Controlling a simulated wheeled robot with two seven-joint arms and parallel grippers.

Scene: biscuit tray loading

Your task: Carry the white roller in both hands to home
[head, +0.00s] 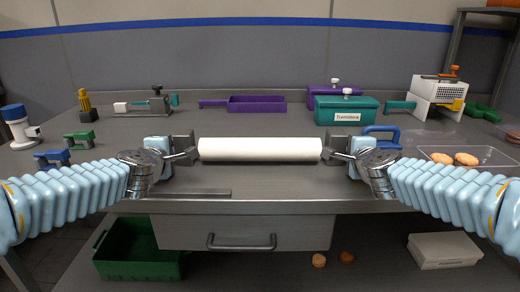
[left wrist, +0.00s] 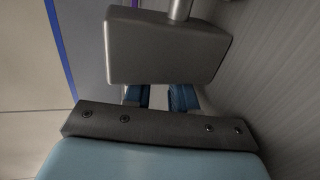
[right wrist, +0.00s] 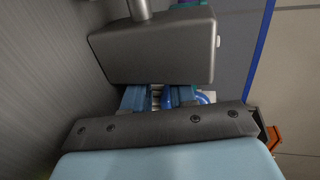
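The white roller (head: 260,149) is level across the middle of the head view, a long smooth cylinder above the grey table's front part. My left gripper (head: 183,151) is at its left end and my right gripper (head: 336,151) at its right end, both shut on its end handles. A metal handle rod runs past the grey finger in the left wrist view (left wrist: 180,9) and in the right wrist view (right wrist: 139,9). The grip surfaces are hidden behind the fingers. No marked home place can be told apart.
A flat dark strip (head: 190,193) lies near the front edge of the table (head: 285,185). Behind the roller are a purple tray (head: 257,104) and a teal box (head: 346,110). A clear tray of biscuits (head: 490,154) is at right, a blue-handled tool (head: 382,132) nearer.

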